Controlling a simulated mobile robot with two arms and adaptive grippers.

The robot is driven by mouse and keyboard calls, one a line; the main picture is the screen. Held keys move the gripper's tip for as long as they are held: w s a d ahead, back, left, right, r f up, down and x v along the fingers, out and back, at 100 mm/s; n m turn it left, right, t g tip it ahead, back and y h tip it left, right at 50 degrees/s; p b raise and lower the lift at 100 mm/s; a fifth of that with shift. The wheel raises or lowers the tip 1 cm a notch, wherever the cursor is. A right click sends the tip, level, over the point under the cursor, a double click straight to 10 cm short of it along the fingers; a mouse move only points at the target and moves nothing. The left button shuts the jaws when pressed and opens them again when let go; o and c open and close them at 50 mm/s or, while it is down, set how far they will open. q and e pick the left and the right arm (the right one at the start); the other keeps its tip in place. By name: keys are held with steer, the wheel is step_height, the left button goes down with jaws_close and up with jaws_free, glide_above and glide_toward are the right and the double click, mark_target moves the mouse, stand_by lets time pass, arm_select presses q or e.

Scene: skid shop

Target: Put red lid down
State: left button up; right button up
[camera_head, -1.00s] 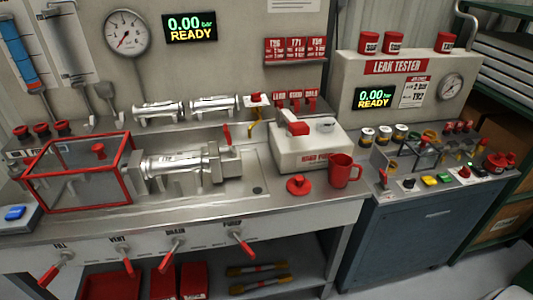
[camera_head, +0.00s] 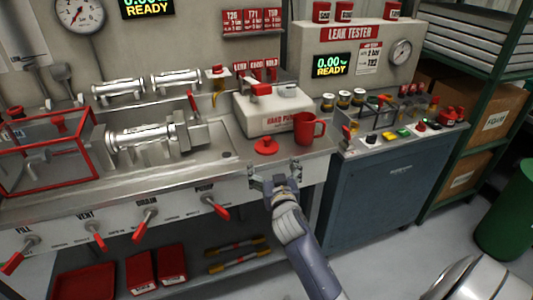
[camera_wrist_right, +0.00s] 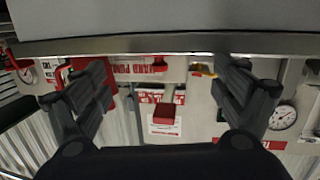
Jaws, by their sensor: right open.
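The red lid (camera_head: 265,147) lies flat on the steel bench (camera_head: 240,175) near its front edge, knob up. It sits in front of the white hand pump (camera_head: 268,112) and left of the red mug (camera_head: 308,128). My right gripper (camera_head: 276,176) is open and empty. It is in front of the bench edge, just below the lid in the head view and apart from it. My left gripper is not in view.
A red-framed clear box (camera_head: 45,150) and a steel cylinder fixture (camera_head: 145,137) are to the left. Red-handled levers, including the pump lever (camera_head: 215,207), stick out of the front panel. The leak tester (camera_head: 350,60) and its blue cabinet (camera_head: 385,195) are to the right.

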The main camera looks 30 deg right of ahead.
mark_target(267, 142)
steer(key=shift+t+h, duration=0.3)
steer(key=w+d, duration=0.1)
steer(key=w, duration=0.1)
steer(key=w+d+r, duration=0.1)
steer(key=w+d, duration=0.1)
steer(key=w, duration=0.1)
steer(key=shift+w+r, duration=0.35)
steer(key=shift+r, duration=0.05)
steer(key=shift+p+x, duration=0.3)
steer(key=shift+x, duration=2.45)
steer(key=shift+a+f, duration=0.1)
steer(key=shift+f, duration=0.05)
steer(key=c, duration=1.1)
steer(key=shift+o, duration=0.2)
